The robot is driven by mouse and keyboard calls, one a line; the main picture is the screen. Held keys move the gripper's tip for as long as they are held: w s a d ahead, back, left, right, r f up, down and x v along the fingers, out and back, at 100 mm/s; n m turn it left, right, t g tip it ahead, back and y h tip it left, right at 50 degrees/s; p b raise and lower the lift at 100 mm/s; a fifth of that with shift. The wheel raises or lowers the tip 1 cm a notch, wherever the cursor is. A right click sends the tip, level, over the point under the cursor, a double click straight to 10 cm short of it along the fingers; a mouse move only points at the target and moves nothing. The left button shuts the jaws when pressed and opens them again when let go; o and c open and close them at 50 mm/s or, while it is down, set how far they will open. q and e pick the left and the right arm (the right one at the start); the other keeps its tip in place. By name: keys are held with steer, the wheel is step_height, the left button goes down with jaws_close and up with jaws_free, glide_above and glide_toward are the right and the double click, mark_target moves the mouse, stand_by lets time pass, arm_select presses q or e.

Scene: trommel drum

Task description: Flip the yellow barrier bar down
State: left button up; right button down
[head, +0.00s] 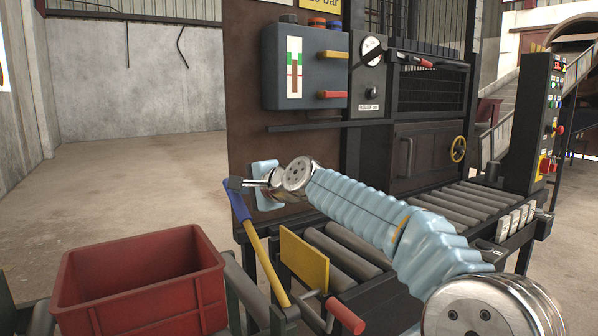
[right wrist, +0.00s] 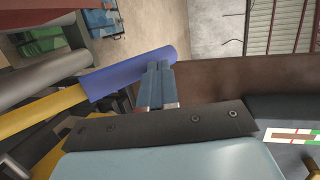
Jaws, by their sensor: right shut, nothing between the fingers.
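The yellow barrier bar (head: 262,258) has a blue grip (head: 237,203) on its upper end. It stands tilted, rising up and left from its lower end at the near edge of the roller line. In the right wrist view the yellow part (right wrist: 42,109) enters from the left and the blue grip (right wrist: 128,74) reaches the middle. My right gripper (head: 236,183) is shut and empty at the top of the grip. In the wrist view its fingertips (right wrist: 160,70) overlap the grip's end; I cannot tell whether they touch. My left gripper is not in view.
A red crate (head: 140,265) stands left of the bar. A yellow plate (head: 304,262) and a red-handled crank (head: 345,316) are right of it. The rollers (head: 445,205) run behind my right arm. A grey box with levers (head: 305,70) hangs on the brown panel. Open floor lies at left.

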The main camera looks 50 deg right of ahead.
steer(key=shift+w+d+f+g, duration=0.4)
steer(key=shift+w+f, duration=0.6)
steer(key=shift+f, duration=1.35)
steer(key=shift+w+d+f+g, duration=0.1)
steer(key=shift+w+f+g, duration=0.75)
steer(key=shift+f, duration=1.55)
steer(key=shift+w+d+f+g, duration=0.25)
steer(key=shift+w+f, duration=0.95)
steer(key=shift+f, duration=1.15)
steer(key=shift+f+y, duration=0.15)
steer(key=shift+y, duration=0.15)
step_height(320, 180, up, 15)
steer(key=s+d+p, duration=0.1)
steer(key=d+p, duration=0.1)
steer(key=p, duration=0.2)
steer(key=shift+d+p, duration=0.3)
steer(key=shift+p, duration=0.05)
steer(key=shift+f, duration=0.1)
